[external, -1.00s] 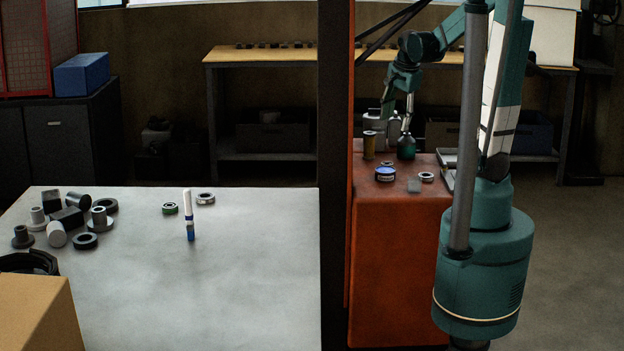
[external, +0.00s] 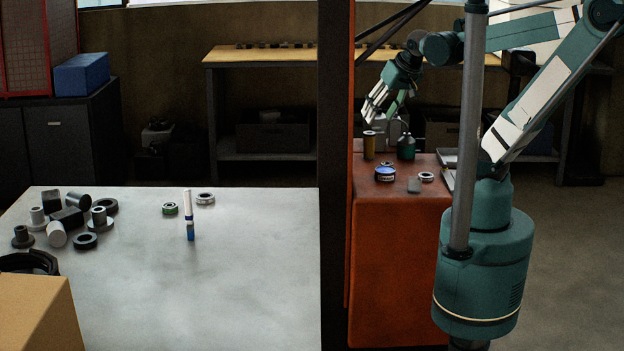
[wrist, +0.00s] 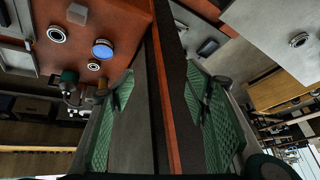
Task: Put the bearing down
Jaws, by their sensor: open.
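A metal ring bearing (external: 426,177) lies flat on the orange cabinet top; it also shows in the wrist view (wrist: 56,34). On the grey table lie another pale metal ring (external: 205,198) and a green-sided ring (external: 170,209). One ring on the grey table shows at the right of the wrist view (wrist: 299,40); I cannot tell which it is. My gripper (external: 381,108) is in the air above the back of the orange cabinet, tilted toward the lower left. Its green fingers (wrist: 160,120) are spread with nothing between them.
A blue-topped tin (external: 385,174), a yellowish can (external: 368,145) and a teal bottle (external: 406,147) stand on the orange cabinet (external: 400,235). A dark upright post (external: 335,120) separates it from the grey table (external: 240,290). Mixed parts crowd that table's left; its front middle is clear.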

